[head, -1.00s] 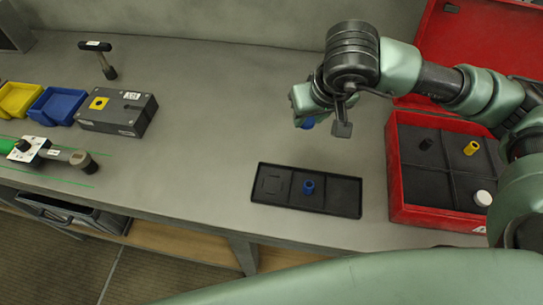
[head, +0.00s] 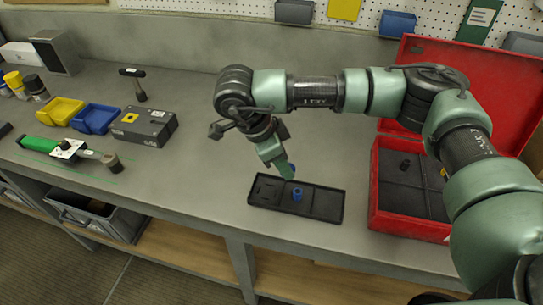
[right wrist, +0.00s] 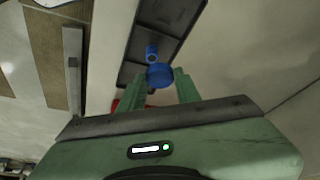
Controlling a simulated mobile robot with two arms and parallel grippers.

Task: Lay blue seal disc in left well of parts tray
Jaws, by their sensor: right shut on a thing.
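The blue seal disc (right wrist: 159,76) is gripped between the green fingertips of my right gripper (right wrist: 160,84) in the right wrist view. In the head view, the right gripper (head: 287,174) points down, with a bit of the blue disc (head: 291,171) showing at its tips. It is above the back edge of the black parts tray (head: 325,205). The tray's left well (head: 265,190) is empty. A blue hollow cylinder (head: 297,194) stands in the middle well; it also shows in the right wrist view (right wrist: 152,52). My left gripper is not in view.
An open red case (head: 400,224) stands right of the tray, with a black part (head: 405,164) inside. A grey box (head: 145,127), blue bin (head: 96,118), yellow bin (head: 60,110) and green-handled tool (head: 40,144) lie to the left. The bench between them and the tray is clear.

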